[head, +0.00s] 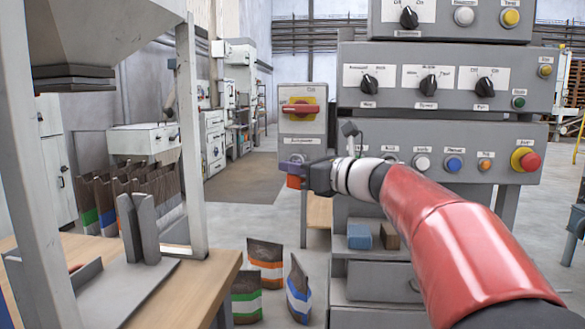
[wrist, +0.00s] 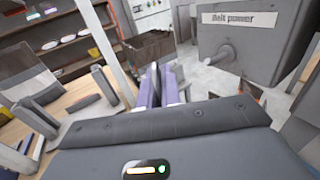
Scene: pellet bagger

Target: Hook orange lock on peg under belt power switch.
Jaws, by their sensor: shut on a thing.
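The belt power switch (head: 301,108) has a red handle on a yellow plate, on a grey box at the left of the panel. In the wrist view a grey peg (wrist: 223,55) sticks out below the "Belt power" label (wrist: 240,18), with nothing seen on it. My gripper (head: 292,168) is just below the switch box in the head view, shut on the orange lock (head: 293,182), of which only a small part shows below the purple fingers. In the wrist view the fingers (wrist: 160,88) are left of the peg, apart from it; the lock is hidden there.
The control panel (head: 440,150) with knobs and buttons stands right of the switch. A blue block (head: 359,236) and a brown block (head: 389,236) lie below my arm. A wooden table (head: 190,285) is at left. Several bags (head: 265,262) stand on the floor.

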